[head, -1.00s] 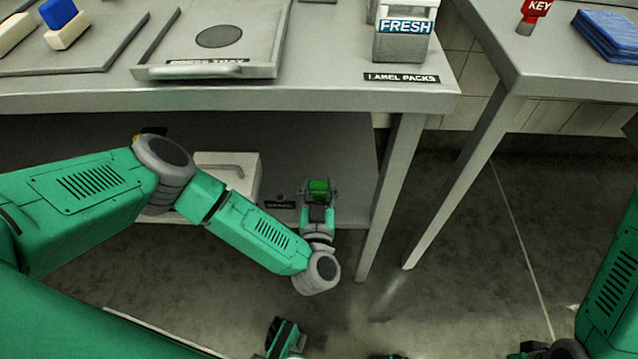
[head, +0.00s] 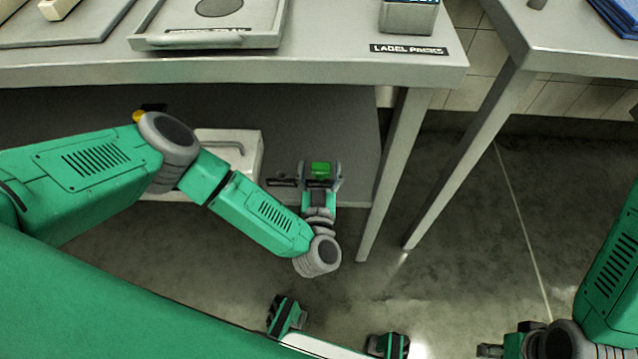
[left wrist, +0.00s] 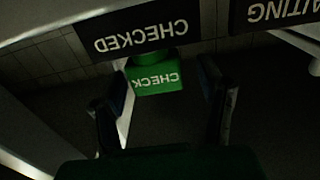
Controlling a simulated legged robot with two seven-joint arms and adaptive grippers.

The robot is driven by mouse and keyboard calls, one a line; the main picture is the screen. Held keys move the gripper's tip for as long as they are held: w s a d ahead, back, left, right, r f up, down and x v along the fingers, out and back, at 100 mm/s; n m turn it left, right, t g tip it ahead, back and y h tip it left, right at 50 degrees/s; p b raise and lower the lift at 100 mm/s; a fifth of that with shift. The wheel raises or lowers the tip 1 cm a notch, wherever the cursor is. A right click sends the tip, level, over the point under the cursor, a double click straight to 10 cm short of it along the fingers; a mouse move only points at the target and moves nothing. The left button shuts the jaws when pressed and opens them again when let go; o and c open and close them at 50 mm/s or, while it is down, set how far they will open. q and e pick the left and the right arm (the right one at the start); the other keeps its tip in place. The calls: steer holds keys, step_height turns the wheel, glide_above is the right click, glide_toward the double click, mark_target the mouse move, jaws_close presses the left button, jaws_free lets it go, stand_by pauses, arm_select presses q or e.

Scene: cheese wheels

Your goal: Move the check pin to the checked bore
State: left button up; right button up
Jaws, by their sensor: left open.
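The green check pin (left wrist: 157,78) shows its CHECK lettering upside down in the left wrist view. It is close to the CHECKED label (left wrist: 141,37), which also reads upside down. My left gripper (left wrist: 163,100) is open, with one dark finger on each side of the pin and gaps between. In the head view the pin's green top (head: 320,169) shows between the fingers of my left gripper (head: 321,178), at the lower shelf's edge. The bore and the pin's lower end are hidden, so I cannot tell how it is seated. My right gripper (head: 490,350) is barely visible at the bottom edge.
A second label, partly cut off and ending in AITING (left wrist: 277,10), is beside the CHECKED one. A white box with a handle (head: 245,150) sits on the lower shelf (head: 345,130). The tabletop (head: 330,50) overhangs it. Table legs (head: 395,170) stand to the right.

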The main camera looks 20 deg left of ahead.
arm_select(q)
steer(key=v, duration=1.1)
steer(key=shift+s, duration=0.1)
